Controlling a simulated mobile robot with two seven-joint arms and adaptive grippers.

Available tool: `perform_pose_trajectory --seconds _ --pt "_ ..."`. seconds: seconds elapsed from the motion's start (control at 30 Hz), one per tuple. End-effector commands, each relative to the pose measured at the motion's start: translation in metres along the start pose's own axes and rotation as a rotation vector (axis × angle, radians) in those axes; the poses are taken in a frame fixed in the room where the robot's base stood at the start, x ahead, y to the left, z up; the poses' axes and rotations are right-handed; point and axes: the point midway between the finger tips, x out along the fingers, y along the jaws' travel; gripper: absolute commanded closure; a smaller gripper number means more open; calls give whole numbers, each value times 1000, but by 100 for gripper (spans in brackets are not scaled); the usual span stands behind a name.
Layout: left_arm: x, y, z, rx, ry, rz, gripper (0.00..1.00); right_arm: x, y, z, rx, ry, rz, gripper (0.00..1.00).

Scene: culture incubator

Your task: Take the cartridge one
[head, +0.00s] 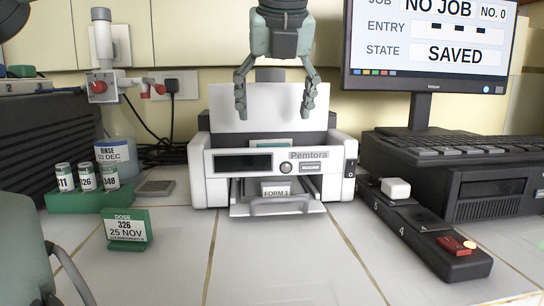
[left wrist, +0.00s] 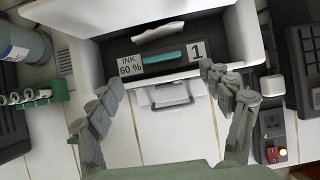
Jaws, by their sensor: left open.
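The white printer (head: 220,190) stands in the middle of the counter with its top lid raised. In the left wrist view its dark bay (left wrist: 215,35) is open, showing an "INK 60 %" label (left wrist: 130,66), a teal strip (left wrist: 163,56) and a "1" label (left wrist: 195,50). The strip appears to be on cartridge one; its dark body is hard to tell from the bay. A teal edge (head: 270,142) shows behind the printer front in the head view. My left gripper (head: 273,114) hangs above the printer, fingers spread, open and empty, apart from the cartridge; its fingers also show in the left wrist view (left wrist: 161,85).
The front tray (head: 280,208) is out with a "FORM 1" sheet. A green rack of vials (head: 90,197), a dose card (head: 127,229) and a rinse bottle (head: 118,155) stand left. A black switch strip (head: 420,228), keyboard (head: 440,145) and monitor (head: 430,80) are right. Front counter is mostly clear.

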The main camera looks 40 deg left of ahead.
Motion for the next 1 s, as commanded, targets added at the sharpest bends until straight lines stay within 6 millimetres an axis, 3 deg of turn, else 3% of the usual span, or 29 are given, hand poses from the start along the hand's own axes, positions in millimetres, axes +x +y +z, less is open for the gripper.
perform_pose_trajectory --seconds 0.5,0.8,1.0 --pt "68 -3 0 1 4 0 21 1 -5 -11 5 52 -11 60" --pt "72 -3 1 0 1 0 21 0 -6 -12 5 58 -12 60" --pt "72 -3 1 0 1 1 44 0 -6 -12 5 58 -12 60"
